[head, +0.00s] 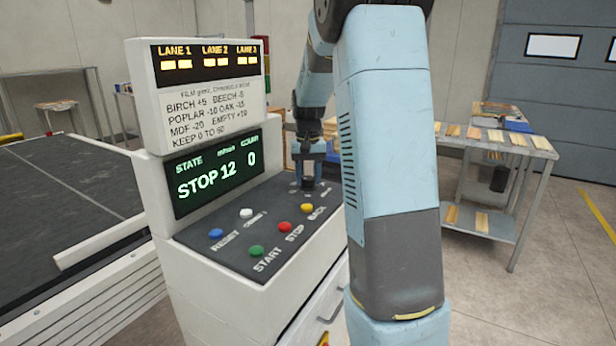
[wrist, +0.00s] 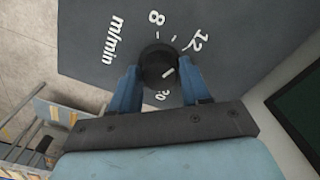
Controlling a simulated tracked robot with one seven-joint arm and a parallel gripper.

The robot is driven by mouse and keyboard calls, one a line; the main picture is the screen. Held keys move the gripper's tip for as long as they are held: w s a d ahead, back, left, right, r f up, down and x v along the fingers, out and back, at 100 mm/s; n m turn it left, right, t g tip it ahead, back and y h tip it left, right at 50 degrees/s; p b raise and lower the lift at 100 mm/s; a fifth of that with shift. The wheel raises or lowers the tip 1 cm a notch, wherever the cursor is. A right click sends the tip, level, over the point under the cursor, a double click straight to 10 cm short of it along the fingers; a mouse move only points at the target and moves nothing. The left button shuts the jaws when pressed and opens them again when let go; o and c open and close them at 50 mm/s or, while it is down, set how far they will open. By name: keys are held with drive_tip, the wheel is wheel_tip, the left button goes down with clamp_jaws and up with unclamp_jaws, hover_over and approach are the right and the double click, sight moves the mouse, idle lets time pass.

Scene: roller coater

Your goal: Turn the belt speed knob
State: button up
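The belt speed knob (wrist: 158,66) is round and black with a short white mark, seen in the wrist view on the dark panel with 8, 12, 20 and "m/min" printed around it. My gripper (wrist: 160,72) is at the knob, one blue finger on its left side and one on its right. The fingertips are very close to the knob's sides; I cannot tell whether they press on it. The display (head: 218,172) reads STOP, 12 and 0.
The panel also carries blue (head: 216,233), white (head: 246,213), green (head: 256,251), red (head: 285,227) and yellow (head: 307,208) buttons. A dark belt bed (head: 60,195) lies left of the console. A table with wood pieces (head: 540,142) stands right, behind my arm.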

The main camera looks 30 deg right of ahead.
sight(308, 178)
drive_tip(key=c, duration=0.6)
drive_tip(key=shift+m, duration=0.7)
drive_tip(key=o, duration=1)
wheel_tip(308, 178, up, 14)
drive_tip(key=shift+f, duration=0.15)
